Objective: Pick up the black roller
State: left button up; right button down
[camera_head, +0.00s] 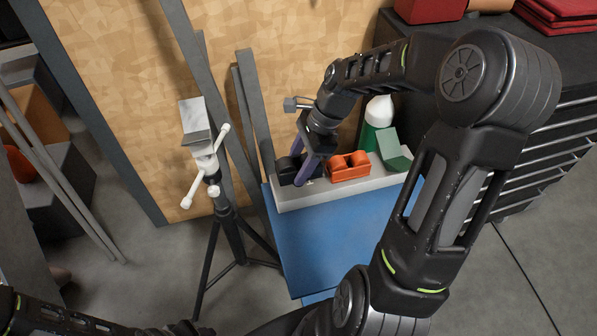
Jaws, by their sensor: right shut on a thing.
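The black roller (284,170) sits at the left end of the pale ledge at the back of the blue table, partly hidden by my gripper. My right gripper (304,170) reaches down to it from above, with its purple fingers shut on it. The roller appears to be still at ledge height; I cannot tell whether it is lifted clear.
The blue table (340,240) has a clear top. A green and white bottle (377,120) and a green block (394,150) stand right of the orange roller. A tripod stand (229,225) is close on the left. A dark drawer cabinet (540,130) stands at right.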

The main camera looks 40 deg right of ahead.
notch_tip(320, 180, up, 6)
jog(key=shift+r, duration=0.15)
dwell(0.7)
